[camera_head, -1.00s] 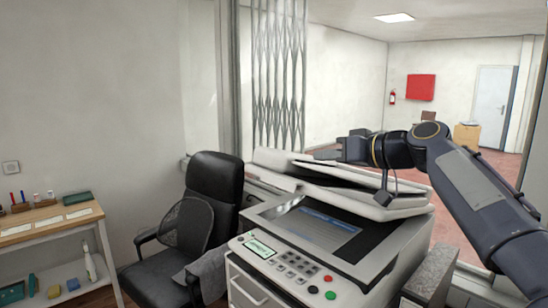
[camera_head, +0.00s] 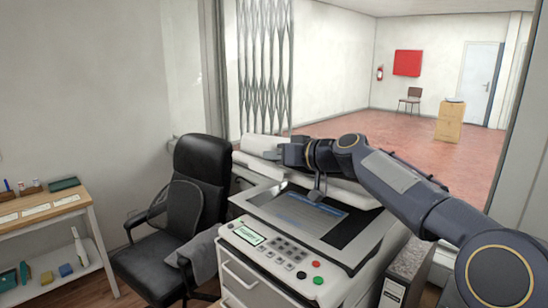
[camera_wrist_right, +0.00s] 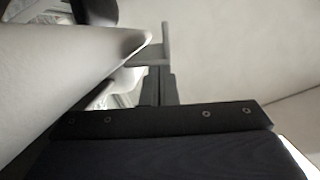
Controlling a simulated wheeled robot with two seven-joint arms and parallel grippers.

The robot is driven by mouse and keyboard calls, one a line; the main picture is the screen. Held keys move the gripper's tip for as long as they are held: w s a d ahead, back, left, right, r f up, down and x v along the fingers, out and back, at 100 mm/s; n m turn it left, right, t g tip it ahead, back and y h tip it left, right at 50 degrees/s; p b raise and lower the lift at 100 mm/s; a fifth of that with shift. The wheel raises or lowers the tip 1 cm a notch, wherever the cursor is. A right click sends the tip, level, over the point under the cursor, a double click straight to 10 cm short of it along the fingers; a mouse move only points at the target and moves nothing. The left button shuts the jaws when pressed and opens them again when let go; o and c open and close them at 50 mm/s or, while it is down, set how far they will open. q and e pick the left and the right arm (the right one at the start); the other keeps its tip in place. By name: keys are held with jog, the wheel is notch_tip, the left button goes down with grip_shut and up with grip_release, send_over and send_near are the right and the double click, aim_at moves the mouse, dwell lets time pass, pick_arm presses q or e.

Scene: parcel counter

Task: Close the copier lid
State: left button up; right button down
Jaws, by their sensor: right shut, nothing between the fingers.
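The copier (camera_head: 262,262) stands in the middle of the head view, with its glass bed (camera_head: 300,214) uncovered. Its pale lid (camera_head: 352,192) is open, raised along the back behind the glass and partly hidden by my right arm. My right gripper (camera_head: 288,154) is shut and empty, at the upper left part of the lid. In the right wrist view the gripper's dark fingers (camera_wrist_right: 160,88) are close to a large pale surface, apparently the lid (camera_wrist_right: 60,75); I cannot tell whether they touch. My left gripper is not in view.
A black office chair (camera_head: 200,180) stands left of the copier. A wooden side table (camera_head: 50,212) with small items is at the far left. A folding metal grille (camera_head: 264,70) is behind the copier. A grey box-like unit (camera_head: 408,270) stands at its right.

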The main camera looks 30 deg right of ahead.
jog(key=shift+a+f, duration=0.1)
jog(key=shift+f, duration=0.3)
jog(key=f+b, duration=0.3)
jog(key=b, duration=0.1)
jog(key=a+f+n+b, duration=0.1)
jog(key=f+b, duration=0.2)
jog(key=s+a+f+n+b, duration=0.1)
jog(key=f+b, duration=0.2)
jog(key=b, duration=0.1)
jog(key=shift+a+h+b, duration=0.25)
jog(key=shift+h+b, duration=0.05)
jog(key=shift+h, duration=0.1)
jog(key=shift+r, duration=0.15)
jog(key=s+d+r, duration=0.3)
jog(key=s+r, duration=0.3)
jog(key=s, duration=0.3)
jog(key=shift+d+r, duration=0.1)
